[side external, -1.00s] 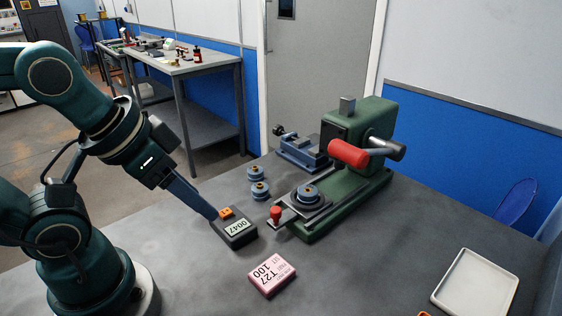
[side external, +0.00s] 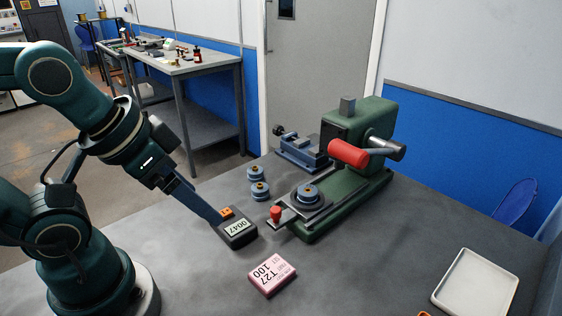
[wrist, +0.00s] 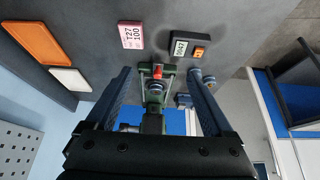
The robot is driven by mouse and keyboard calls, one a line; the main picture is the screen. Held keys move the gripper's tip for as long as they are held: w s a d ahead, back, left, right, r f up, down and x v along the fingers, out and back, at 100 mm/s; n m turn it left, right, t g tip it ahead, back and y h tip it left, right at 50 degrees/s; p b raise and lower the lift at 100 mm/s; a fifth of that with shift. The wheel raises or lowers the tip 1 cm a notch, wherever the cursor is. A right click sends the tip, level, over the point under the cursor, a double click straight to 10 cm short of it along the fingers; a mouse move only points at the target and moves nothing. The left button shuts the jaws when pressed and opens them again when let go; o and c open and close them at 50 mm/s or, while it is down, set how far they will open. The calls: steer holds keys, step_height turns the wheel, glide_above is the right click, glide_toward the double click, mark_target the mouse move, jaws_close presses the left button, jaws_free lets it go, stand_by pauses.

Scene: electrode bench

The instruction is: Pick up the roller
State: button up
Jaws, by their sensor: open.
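Blue spool-shaped pieces with brass-coloured centres look like the rollers. One roller (side external: 256,173) stands on the bench at the back and a second roller (side external: 260,191) just in front of it. A third (side external: 308,193) sits on the plate of the green machine (side external: 345,195). My gripper (side external: 219,220) is low over the bench, left of the rollers, its fingertips close to the black counter box (side external: 238,234); I cannot tell whether they touch it. In the wrist view my gripper (wrist: 159,72) has its fingers spread wide, with nothing held between them.
A pink labelled block (side external: 272,278) lies in front of the machine. A white tray (side external: 476,284) is at the right. A blue vise-like fixture (side external: 303,152) stands behind the machine. The machine has a red-gripped handle (side external: 348,153) and a red knob (side external: 275,212). The bench between block and tray is clear.

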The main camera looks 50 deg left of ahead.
steer(key=a+f+m+g+y, duration=0.1)
steer(key=a+f+m+y, duration=0.1)
steer(key=a+m+y, duration=0.7)
steer(key=m+t+h, duration=0.4)
steer(key=m+t, duration=0.4)
steer(key=m, duration=1.4)
glide_above(308, 190)
steer(key=s+a, duration=0.1)
steer(key=s, duration=0.4)
step_height(308, 190, down, 4)
steer(key=shift+s+r, duration=0.1)
steer(key=shift+r, duration=0.05)
steer(key=shift+m+h, duration=0.5)
steer(key=shift+m, duration=0.4)
steer(key=d+f, duration=0.2)
steer(key=f, duration=0.1)
steer(key=shift+s+d+f, duration=0.1)
steer(key=shift+s+d, duration=0.2)
steer(key=shift+s, duration=0.1)
steer(key=shift+x, duration=2.5)
steer(key=shift+d, duration=0.1)
